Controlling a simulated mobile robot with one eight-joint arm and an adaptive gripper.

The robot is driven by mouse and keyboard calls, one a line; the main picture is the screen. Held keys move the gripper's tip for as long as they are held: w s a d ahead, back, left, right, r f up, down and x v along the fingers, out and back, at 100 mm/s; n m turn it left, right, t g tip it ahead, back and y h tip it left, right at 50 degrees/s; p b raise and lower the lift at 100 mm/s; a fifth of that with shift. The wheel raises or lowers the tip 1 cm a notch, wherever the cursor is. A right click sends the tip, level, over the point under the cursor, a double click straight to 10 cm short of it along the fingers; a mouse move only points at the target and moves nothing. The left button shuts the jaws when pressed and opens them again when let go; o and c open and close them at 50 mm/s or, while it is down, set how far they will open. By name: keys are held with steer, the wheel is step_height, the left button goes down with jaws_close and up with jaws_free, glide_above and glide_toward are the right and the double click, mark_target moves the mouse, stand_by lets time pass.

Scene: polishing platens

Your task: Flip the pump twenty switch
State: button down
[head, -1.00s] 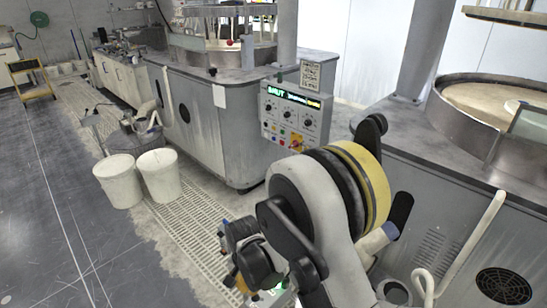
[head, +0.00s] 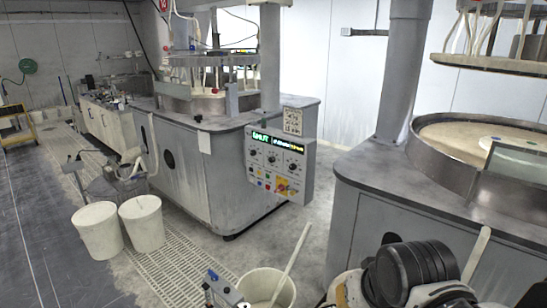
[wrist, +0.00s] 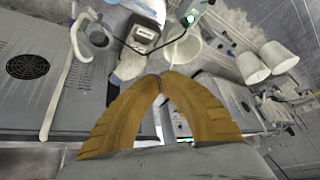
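The labels are too small to read, so I cannot tell which control is pump twenty. My gripper (wrist: 160,77) shows in the wrist view as two yellow-brown fingers with their tips together and nothing seen between them. It is apart from the panel. The head view does not show the fingers, only part of my arm at the lower right.
Two white buckets (head: 97,230) (head: 142,222) stand on the floor at left. Another bucket (head: 266,287) with a pole stands at the bottom centre. A second machine with a round platen (head: 480,140) fills the right. Open floor lies between the machines.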

steer(key=shift+t+h, duration=0.3)
steer(key=shift+t, duration=0.3)
steer(key=s+d, duration=0.3)
steer(key=s, duration=0.1)
steer(key=shift+s+d+r, duration=0.1)
steer(key=shift+d+r, duration=0.15)
steer(key=shift+d, duration=0.05)
